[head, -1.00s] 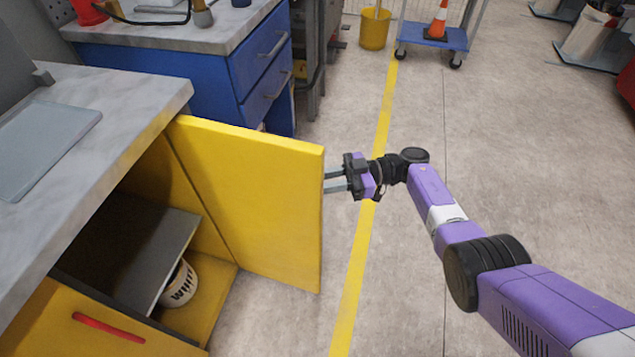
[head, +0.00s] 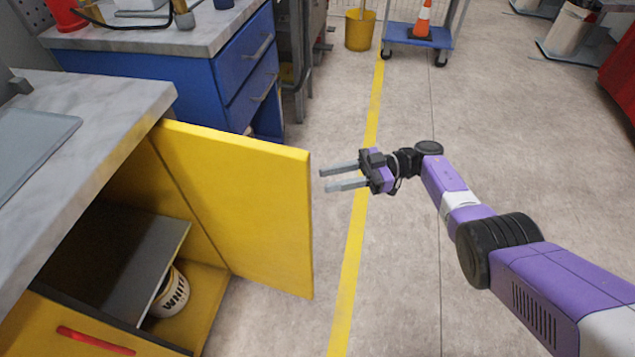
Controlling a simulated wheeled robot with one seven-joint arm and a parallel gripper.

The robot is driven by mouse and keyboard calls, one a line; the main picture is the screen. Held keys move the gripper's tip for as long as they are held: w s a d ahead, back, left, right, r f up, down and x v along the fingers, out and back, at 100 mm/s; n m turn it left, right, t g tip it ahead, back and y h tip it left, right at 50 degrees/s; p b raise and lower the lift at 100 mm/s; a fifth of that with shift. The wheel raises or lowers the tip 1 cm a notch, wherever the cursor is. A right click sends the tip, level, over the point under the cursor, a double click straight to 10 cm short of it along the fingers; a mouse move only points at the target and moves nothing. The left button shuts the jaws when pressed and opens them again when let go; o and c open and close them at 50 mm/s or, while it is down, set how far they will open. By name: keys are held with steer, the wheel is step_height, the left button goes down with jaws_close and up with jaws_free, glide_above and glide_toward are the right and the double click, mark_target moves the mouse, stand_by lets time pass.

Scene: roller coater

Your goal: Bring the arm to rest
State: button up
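My gripper (head: 323,180) is open, with two grey parallel fingers pointing left and nothing between them. It hangs over the floor just right of the free edge of the yellow cabinet door (head: 240,205), with a small gap between. My purple and black arm reaches in from the lower right and is still stretched out. The door stands wide open.
Inside the yellow cabinet, a white paint bucket (head: 171,298) stands under a grey shelf (head: 125,262). A marble-look countertop (head: 100,105) is above. Blue drawers (head: 235,85) stand behind. A yellow bucket (head: 360,30) and a blue cart (head: 416,42) are far back.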

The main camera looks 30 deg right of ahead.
steer(key=shift+s+d, duration=0.15)
steer(key=shift+d, duration=0.45)
